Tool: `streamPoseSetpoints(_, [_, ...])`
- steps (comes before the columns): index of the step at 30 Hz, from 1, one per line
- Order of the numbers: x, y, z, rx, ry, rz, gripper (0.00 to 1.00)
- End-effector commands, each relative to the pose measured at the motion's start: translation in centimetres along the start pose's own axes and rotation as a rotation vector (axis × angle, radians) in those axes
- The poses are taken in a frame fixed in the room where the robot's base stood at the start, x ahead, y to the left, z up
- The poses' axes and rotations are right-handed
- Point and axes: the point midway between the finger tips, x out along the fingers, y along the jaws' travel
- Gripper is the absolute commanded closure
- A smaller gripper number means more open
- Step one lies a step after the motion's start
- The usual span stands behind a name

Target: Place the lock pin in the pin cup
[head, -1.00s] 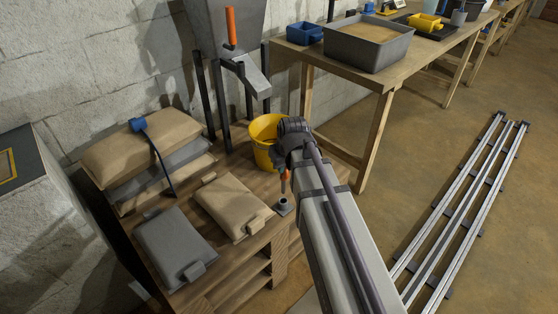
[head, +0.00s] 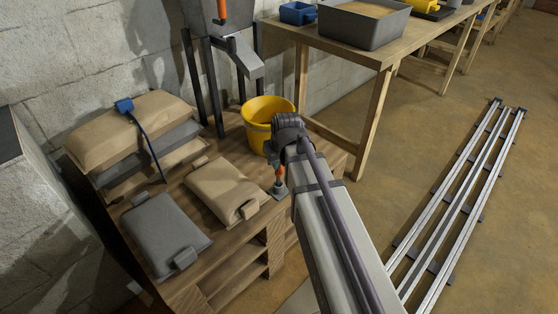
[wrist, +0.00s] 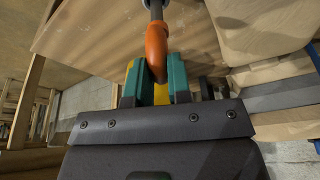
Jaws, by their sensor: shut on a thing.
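The lock pin, with an orange grip (head: 279,171) and grey shank, is above the small grey pin cup (head: 278,190) on the front right corner of the wooden bench. My gripper (wrist: 155,80) is shut on the orange grip (wrist: 156,45), which sits between the teal fingers. The grey shank points to the top of the wrist view. In the head view the pin's lower end meets the cup's outline. I cannot tell whether the tip is inside the cup or just above it. My wrist hides most of the fingers there.
A yellow bucket (head: 258,122) stands behind my wrist under the hopper chute (head: 245,58). A tan bag (head: 220,188) lies left of the cup, and a grey bag (head: 163,236) farther left. Stacked bags (head: 130,125) are at the back left. Floor rails (head: 465,200) lie at right.

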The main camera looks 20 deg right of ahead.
Motion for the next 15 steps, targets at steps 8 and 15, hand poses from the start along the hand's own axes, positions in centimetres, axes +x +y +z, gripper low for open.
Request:
streamPoseSetpoints(8, [0.58, 0.0, 0.18, 0.0, 0.0, 0.0, 1.0])
streamPoseSetpoints(15, [1.05, 0.0, 0.32, 0.0, 0.0, 0.0, 1.0])
